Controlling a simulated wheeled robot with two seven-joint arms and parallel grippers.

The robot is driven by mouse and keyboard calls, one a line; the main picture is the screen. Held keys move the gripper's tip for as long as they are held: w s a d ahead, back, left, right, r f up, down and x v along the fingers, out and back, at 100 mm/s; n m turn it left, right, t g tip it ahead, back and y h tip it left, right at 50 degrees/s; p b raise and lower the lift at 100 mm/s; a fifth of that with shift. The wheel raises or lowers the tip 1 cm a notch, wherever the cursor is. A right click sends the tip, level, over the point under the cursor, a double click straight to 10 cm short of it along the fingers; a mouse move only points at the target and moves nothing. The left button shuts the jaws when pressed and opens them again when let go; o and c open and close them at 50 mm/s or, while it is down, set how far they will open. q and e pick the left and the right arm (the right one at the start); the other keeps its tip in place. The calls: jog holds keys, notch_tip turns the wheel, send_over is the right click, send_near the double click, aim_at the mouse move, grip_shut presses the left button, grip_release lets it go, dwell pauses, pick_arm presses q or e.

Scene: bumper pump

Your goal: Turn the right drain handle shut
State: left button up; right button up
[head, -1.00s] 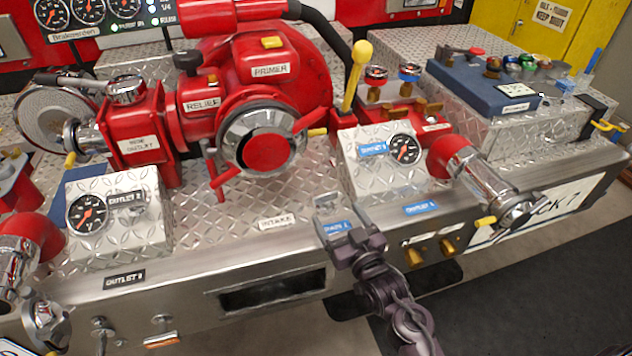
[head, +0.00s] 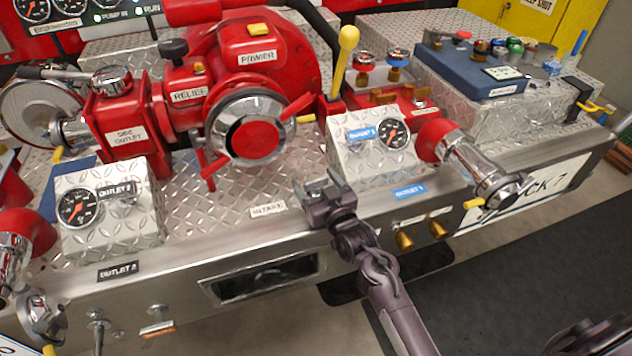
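Two brass knobs (head: 404,240) stick out of the bumper front just right of my wrist.
The red pump (head: 265,75) with its round intake cap (head: 252,138) stands behind and left of the gripper. A red and chrome outlet pipe (head: 470,168) with a yellow-tipped lever juts out at right. Small chrome pulls (head: 157,312) sit on the lower left front.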

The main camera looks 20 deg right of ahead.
jog(key=c, duration=0.8)
jog(key=shift+r+m+h, duration=0.15)
jog(key=shift+m+h, duration=0.15)
jog(key=shift+h, duration=0.2)
jog(key=shift+c, duration=0.2)
pick_arm(q)
jog(key=shift+s+r+p, duration=0.3)
jog(key=shift+s, duration=0.05)
pick_arm(e)
jog(key=shift+m+h, duration=0.4)
jog(key=shift+h, duration=0.2)
jog(key=o, duration=1)
jog(key=shift+s, duration=0.1)
jog(key=shift+s+f, duration=0.2)
jog(key=shift+s, duration=0.15)
pick_arm(q)
jog(key=shift+f, duration=0.15)
pick_arm(e)
jog(key=s, duration=0.7)
jog(key=shift+d+r, duration=0.1)
